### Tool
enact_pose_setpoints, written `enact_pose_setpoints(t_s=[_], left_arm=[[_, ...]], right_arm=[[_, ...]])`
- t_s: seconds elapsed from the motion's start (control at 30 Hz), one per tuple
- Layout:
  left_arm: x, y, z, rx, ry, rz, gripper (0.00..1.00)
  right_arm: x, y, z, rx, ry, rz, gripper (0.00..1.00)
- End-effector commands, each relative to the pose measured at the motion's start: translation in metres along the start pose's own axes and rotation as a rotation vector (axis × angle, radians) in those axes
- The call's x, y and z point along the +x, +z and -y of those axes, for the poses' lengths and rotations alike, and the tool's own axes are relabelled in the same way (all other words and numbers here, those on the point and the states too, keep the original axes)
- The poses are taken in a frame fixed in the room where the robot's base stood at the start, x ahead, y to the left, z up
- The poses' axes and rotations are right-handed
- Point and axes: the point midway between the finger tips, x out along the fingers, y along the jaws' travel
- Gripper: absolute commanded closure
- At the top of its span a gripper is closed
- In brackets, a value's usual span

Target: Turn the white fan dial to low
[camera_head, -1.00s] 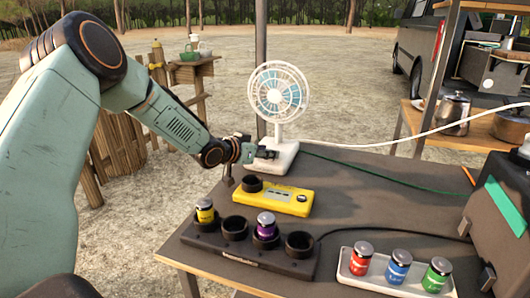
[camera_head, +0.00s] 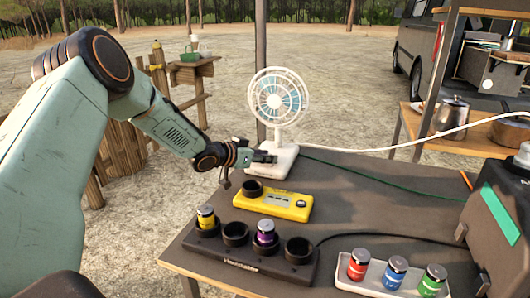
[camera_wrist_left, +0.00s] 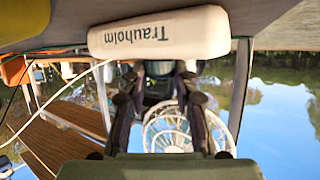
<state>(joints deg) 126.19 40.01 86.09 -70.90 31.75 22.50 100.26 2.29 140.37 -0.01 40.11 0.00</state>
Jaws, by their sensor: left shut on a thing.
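The white fan (camera_head: 277,96) stands upright at the far left of the table. Its white base (camera_head: 284,170) is at table height, and in the left wrist view the base (camera_wrist_left: 160,35) shows upside down with the label "Trauholm". My left gripper (camera_head: 265,158) is at the left front of the base, shut on the fan dial. In the left wrist view the fingers (camera_wrist_left: 160,85) meet at the base, with the fan's round cage (camera_wrist_left: 172,140) behind them. The fingers hide the dial, so its setting cannot be read. My right gripper is not in view.
A yellow device (camera_head: 272,202) lies just in front of the fan. A black holder (camera_head: 250,256) with yellow and purple cans stands nearer. A white tray (camera_head: 385,285) holds red, blue and green cans.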

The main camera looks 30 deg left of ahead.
Motion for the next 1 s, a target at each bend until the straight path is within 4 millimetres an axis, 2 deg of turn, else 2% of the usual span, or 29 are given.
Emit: enact_pose_setpoints(t_s=[0.03, 0.2, 0.5, 0.67, 1.0], left_arm=[[-0.002, -0.002, 0.002, 0.009, 0.017, 0.004, 1.00], [-0.002, -0.003, 0.003, 0.042, 0.095, 0.004, 1.00], [0.000, -0.001, 0.006, 0.114, 0.265, 0.005, 1.00], [0.001, 0.001, 0.007, 0.154, 0.362, 0.003, 1.00], [0.003, 0.002, 0.009, 0.210, 0.499, 0.000, 1.00]], right_arm=[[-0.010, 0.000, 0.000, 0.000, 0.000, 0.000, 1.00], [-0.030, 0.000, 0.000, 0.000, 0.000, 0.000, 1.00], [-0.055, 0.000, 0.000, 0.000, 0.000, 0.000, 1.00], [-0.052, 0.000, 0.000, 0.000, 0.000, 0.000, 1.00], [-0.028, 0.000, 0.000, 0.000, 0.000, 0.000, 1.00]])
